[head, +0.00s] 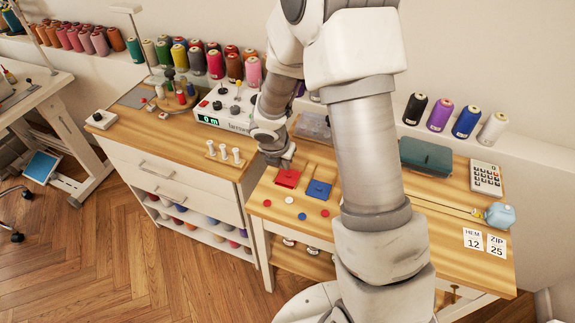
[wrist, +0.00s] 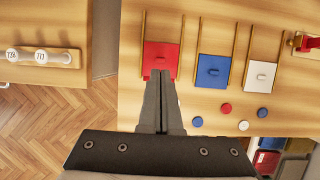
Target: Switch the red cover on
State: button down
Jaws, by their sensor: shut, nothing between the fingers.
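The red cover (wrist: 160,58) is a flat red square between two thin gold rails at the left of the row in the wrist view. It also shows in the head view (head: 287,178), on the wooden table left of my arm. My gripper (wrist: 159,73) is shut and empty, with its fingertips over the lower middle of the red cover. In the head view my gripper (head: 281,164) is just above the cover's far side.
A blue cover (wrist: 213,71) and a white cover (wrist: 260,74) sit in rails to the right. Small discs, such as a red one (wrist: 226,107), lie in front. A red-handled part (wrist: 307,43) is at far right. A peg rack (wrist: 40,56) stands on the left table.

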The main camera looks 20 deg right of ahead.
jog(key=shift+p+v, duration=0.4)
jog(key=shift+v, duration=1.6)
